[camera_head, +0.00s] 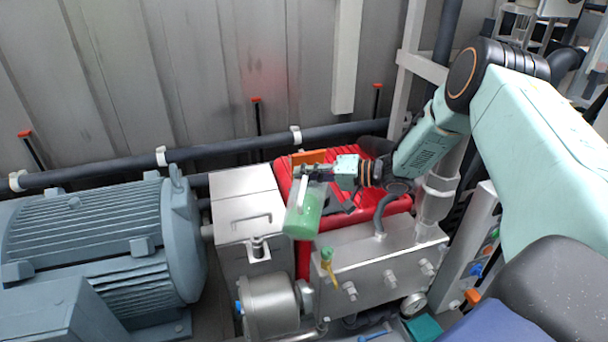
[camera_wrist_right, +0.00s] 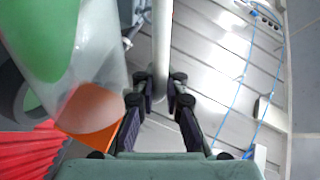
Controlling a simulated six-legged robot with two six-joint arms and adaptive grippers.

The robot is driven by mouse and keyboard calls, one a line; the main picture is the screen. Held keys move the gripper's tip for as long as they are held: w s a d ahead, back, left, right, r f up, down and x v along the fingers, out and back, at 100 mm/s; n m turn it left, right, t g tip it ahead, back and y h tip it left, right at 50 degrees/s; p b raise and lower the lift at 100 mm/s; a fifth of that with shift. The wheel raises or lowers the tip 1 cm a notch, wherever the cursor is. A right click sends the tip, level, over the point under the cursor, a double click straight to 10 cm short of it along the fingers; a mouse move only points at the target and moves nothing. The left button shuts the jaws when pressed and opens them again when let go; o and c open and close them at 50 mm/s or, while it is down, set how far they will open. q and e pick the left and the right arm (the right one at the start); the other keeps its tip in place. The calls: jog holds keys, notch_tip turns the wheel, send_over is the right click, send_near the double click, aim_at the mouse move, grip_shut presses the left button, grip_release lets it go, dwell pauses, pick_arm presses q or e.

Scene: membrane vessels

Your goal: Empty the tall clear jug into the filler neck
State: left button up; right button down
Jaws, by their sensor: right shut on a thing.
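The tall clear jug (camera_head: 304,212) holds green liquid and is up in the air above the metal boxes, leaning in the picture. It also shows at the upper left of the right wrist view (camera_wrist_right: 100,65). My right gripper (camera_head: 312,172) is shut on the jug's pale handle; in the wrist view the fingers (camera_wrist_right: 160,92) close around this bar. A short metal neck (camera_head: 258,247) stands on the steel box left of and below the jug; I cannot tell for sure that it is the filler neck. No stream of liquid shows. My left gripper is out of view.
A ribbed blue-grey motor (camera_head: 100,240) fills the left. A steel tank (camera_head: 375,270) with valves stands in front, and a dark pipe (camera_head: 230,148) runs along the wall.

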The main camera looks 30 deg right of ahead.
jog(key=shift+w+d+r+m, duration=0.1)
jog(key=shift+w+d+m, duration=0.15)
jog(key=shift+w+m, duration=0.05)
jog(key=shift+w+d, duration=0.1)
jog(key=shift+w, duration=0.05)
dwell(0.4)
jog(key=shift+w+d+r+m+g+b, duration=0.2)
jog(key=shift+w+d+r+m, duration=0.15)
jog(key=shift+w+d, duration=0.2)
jog(key=shift+w+d+r+m+g+b, duration=0.15)
jog(key=shift+w+d+r+m+g, duration=0.05)
jog(key=shift+w+d+m, duration=0.3)
jog(key=shift+w+d, duration=0.1)
jog(key=shift+w+d+r+m+y+b, duration=0.2)
jog(key=shift+w+d+m+b, duration=0.15)
jog(key=shift+w+m, duration=0.05)
jog(key=shift+w+d+r+m+y+b, duration=0.15)
jog(key=shift+w+d+m+y+b, duration=0.05)
jog(key=shift+w+d+m+b, duration=0.15)
dwell(0.3)
